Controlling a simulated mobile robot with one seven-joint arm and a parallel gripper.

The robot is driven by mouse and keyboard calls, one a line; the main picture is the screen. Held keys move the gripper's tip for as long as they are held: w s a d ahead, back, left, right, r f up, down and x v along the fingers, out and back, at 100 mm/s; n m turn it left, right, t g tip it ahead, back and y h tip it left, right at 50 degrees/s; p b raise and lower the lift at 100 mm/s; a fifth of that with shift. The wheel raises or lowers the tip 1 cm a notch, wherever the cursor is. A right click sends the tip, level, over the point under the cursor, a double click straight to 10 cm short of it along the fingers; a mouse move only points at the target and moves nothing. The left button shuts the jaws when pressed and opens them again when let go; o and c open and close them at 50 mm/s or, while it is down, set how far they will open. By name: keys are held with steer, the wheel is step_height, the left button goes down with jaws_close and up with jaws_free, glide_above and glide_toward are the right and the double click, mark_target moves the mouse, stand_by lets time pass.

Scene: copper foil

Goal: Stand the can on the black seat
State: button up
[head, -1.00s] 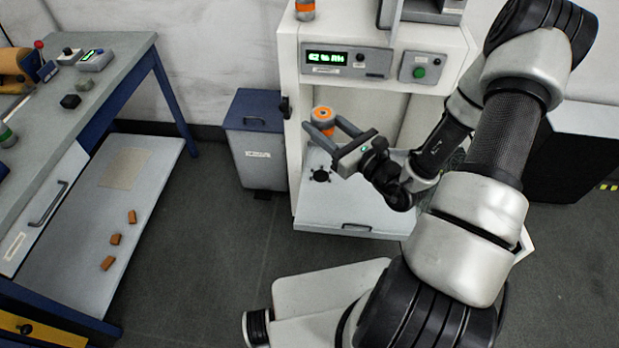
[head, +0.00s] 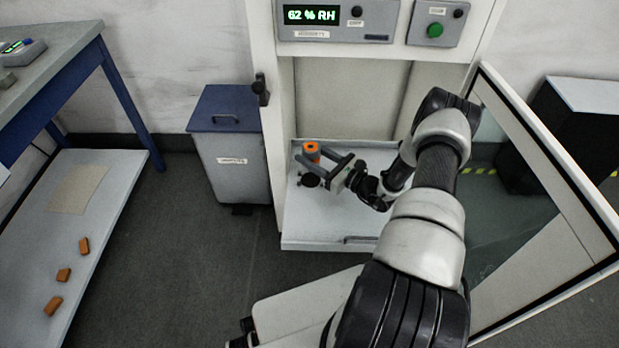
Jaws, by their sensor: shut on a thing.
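The can (head: 311,149) has an orange top with a dark centre. It is upright between the fingertips of my gripper (head: 313,157), which is shut on it. The fingers hide most of the can's lower part. The black seat (head: 309,181) is a small dark round piece on the white tray (head: 325,222) inside the open cabinet. The finger nearer to me partly covers the seat, and the can appears just behind and above it. I cannot tell whether the can touches the seat.
The cabinet (head: 285,100) has side walls around the tray, and its glass door (head: 510,215) stands open at right. A grey bin with a blue lid (head: 225,108) stands left of it. A workbench with a low shelf (head: 110,200) holding several brown blocks is farther left.

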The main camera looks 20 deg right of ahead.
step_height(320, 180, down, 7)
steer(key=shift+f+b, duration=0.2)
steer(key=shift+b, duration=0.85)
steer(key=shift+f, duration=0.15)
steer(key=o, duration=1.2)
steer(key=shift+s, duration=0.1)
steer(key=p+v, duration=0.1)
steer(key=v, duration=0.6)
steer(key=shift+s+d, duration=0.1)
steer(key=shift+s, duration=0.05)
